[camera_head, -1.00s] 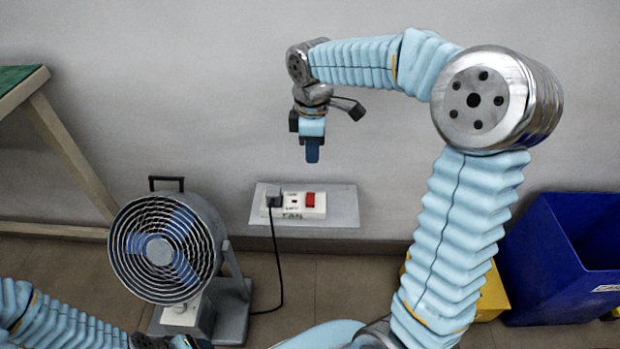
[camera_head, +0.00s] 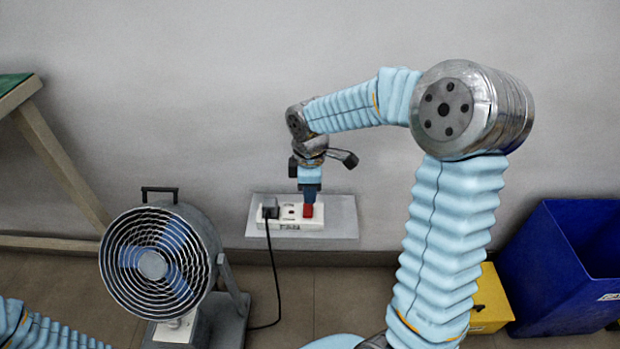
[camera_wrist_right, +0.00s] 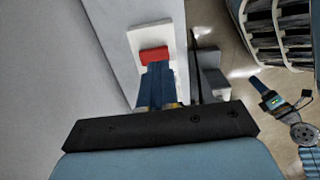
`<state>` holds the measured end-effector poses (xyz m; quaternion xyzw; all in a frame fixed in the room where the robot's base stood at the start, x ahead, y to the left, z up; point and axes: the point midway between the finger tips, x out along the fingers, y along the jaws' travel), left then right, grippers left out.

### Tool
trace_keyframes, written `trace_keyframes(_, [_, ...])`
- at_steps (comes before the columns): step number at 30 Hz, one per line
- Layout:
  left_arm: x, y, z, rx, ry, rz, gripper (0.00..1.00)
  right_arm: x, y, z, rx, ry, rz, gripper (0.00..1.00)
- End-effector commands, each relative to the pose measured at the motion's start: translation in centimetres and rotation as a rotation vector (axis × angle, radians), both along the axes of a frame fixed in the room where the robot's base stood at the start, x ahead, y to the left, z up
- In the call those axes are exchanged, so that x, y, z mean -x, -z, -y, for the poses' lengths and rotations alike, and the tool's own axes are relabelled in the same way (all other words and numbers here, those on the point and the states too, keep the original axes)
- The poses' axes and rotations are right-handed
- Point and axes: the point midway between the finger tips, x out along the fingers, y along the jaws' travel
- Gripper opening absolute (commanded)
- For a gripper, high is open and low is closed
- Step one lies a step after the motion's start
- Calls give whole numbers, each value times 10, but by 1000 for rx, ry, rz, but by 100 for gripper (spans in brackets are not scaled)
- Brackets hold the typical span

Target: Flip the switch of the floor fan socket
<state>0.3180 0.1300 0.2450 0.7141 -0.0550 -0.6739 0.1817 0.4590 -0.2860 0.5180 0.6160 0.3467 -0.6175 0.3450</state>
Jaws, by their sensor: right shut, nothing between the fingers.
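The floor fan socket (camera_head: 288,224) is a white block on a grey wall plate (camera_head: 342,217). A black plug (camera_head: 270,208) sits in its left end. Its red switch (camera_head: 308,211) is at the right end, and it also shows in the right wrist view (camera_wrist_right: 154,55). My right gripper (camera_head: 309,197) points down with shut, empty fingers. Its tips are at the red switch and seem to touch it. In the right wrist view the blue fingers (camera_wrist_right: 158,84) end at the switch's edge. My left arm shows at the lower left; its gripper is outside the head view.
The floor fan (camera_head: 153,265) stands left of the socket, with its black cord (camera_head: 276,275) hanging from the plug to the floor. A blue bin (camera_head: 545,270) and a yellow box (camera_head: 490,303) stand at the right. A wooden table leg (camera_head: 60,160) is at the left.

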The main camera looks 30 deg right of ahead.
Motion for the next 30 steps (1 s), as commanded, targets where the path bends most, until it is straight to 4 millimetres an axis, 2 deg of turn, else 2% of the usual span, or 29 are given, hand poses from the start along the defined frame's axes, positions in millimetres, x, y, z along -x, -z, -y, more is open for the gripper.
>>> trace_keyframes(3, [0, 5, 0, 0, 0, 0, 67, 0, 21, 0, 0, 1, -2, 0])
trace_keyframes(9, [0, 7, 0, 1, 0, -1, 67, 0, 38, 0, 0, 2, 0, 0])
trace_keyframes(20, [0, 7, 1, 2, 1, -1, 67, 0, 40, 0, 1, 2, 1, 0])
trace_keyframes(25, [0, 10, 1, 2, 1, -1, 67, 4, 52, -2, 0, 0, -2, 0])
trace_keyframes(30, [0, 9, 1, 2, 2, -1, 67, 6, 53, -3, -2, 0, -7, 0])
